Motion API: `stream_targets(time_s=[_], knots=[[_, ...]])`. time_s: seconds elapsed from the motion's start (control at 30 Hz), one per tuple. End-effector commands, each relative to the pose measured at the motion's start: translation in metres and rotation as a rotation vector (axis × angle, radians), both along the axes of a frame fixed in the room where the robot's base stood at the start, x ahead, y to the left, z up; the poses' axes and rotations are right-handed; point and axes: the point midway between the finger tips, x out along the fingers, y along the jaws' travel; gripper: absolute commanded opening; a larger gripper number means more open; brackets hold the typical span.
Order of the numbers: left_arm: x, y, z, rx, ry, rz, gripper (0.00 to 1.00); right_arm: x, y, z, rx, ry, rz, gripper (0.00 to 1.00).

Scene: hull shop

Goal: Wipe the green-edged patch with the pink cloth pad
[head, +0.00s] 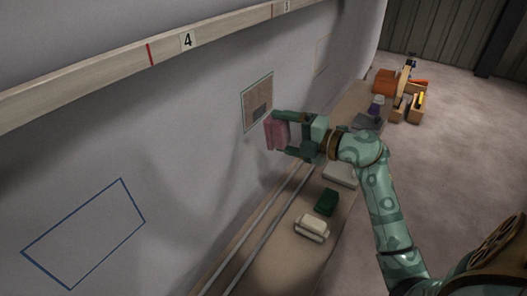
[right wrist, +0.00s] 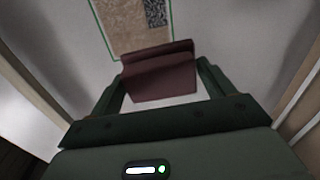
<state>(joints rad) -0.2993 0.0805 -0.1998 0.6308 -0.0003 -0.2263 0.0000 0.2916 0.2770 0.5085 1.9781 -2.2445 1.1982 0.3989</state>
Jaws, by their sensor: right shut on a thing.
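The green-edged patch (head: 256,98) is a tan rectangle on the pale hull wall, with a darker grey block in its lower right part. It also shows in the right wrist view (right wrist: 122,27), where the dark speckled block is at its top right. My right gripper (head: 280,132) is shut on the pink cloth pad (head: 271,134), which is held at the patch's lower edge. In the right wrist view the pad (right wrist: 158,77) sits between both fingers and overlaps the patch's lower edge; I cannot tell whether it touches the wall. My left gripper is not in view.
A blue-edged outline (head: 85,232) is on the wall at lower left. A ledge (head: 262,268) below the wall carries a white block (head: 312,228), a green block (head: 326,202) and two rails. A wooden strip (head: 105,72) runs along the wall above. Floor at right is open.

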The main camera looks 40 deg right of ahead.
Motion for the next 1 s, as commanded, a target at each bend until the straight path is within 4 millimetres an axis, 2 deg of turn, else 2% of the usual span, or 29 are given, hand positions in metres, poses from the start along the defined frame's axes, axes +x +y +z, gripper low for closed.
stream_targets(time_s=[0.27,0.37,0.7,1.0], knots=[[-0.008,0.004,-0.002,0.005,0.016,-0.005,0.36,0.007,0.002,-0.002,0.04,-0.097,-0.003,0.63],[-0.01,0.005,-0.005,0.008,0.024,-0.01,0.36,0.017,0.006,-0.003,0.039,-0.096,-0.002,0.63],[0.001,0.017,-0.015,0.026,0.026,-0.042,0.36,0.05,0.02,-0.005,0.038,-0.094,-0.001,0.63],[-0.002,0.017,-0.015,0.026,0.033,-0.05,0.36,0.057,0.023,-0.002,0.038,-0.094,-0.002,0.63]])
